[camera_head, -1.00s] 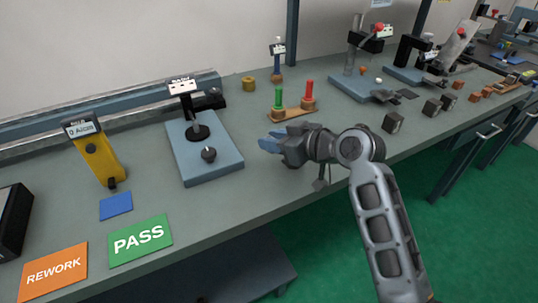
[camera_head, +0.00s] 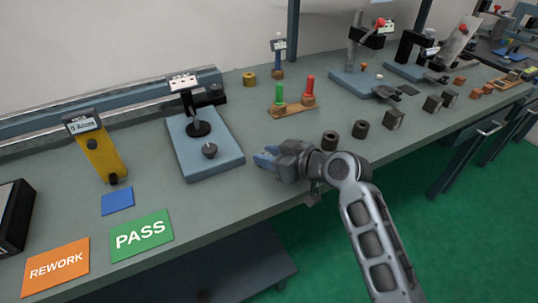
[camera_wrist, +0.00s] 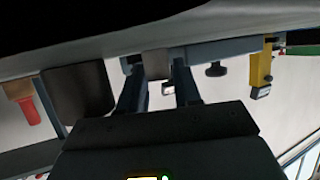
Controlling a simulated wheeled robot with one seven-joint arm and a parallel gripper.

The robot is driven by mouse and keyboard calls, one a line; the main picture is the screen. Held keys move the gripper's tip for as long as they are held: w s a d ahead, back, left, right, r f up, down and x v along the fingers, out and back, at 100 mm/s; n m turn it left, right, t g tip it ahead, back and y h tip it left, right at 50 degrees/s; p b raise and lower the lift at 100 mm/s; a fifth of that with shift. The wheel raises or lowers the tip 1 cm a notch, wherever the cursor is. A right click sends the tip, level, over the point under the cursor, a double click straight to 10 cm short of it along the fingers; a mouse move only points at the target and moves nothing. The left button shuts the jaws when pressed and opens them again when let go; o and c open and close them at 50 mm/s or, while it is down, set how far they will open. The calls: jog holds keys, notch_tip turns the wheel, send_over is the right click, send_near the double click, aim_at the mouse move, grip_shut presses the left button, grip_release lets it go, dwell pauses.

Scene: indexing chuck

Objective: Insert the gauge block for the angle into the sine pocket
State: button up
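My gripper (camera_head: 265,157) is over the front of the bench, right of a blue-based fixture (camera_head: 228,167) with a black post, knob and small white sign. In the wrist view, which looks upside down, my two fingers (camera_wrist: 157,88) stand apart with a small plain grey block (camera_wrist: 155,63) between their tips. The block seems to touch both fingers; I take it as the gauge block, but no marking shows. In the head view it cannot be made out at my fingertips. I cannot tell for certain which part is the sine pocket.
Dark cylinders (camera_head: 330,140) and blocks (camera_head: 393,119) line the bench to the right. A yellow stand (camera_head: 103,156), a blue pad (camera_head: 117,201), a PASS card (camera_head: 141,235) and a REWORK card (camera_head: 56,270) lie left.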

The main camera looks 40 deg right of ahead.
jog(key=shift+o, duration=0.5)
jog(key=shift+r, duration=0.15)
jog(key=shift+s+r, duration=0.1)
jog(key=b+v, duration=0.1)
jog(key=v, duration=1)
jog(key=shift+s+d+r, duration=0.1)
jog(key=shift+s+r, duration=0.1)
jog(key=shift+s, duration=0.15)
jog(key=shift+f, duration=0.1)
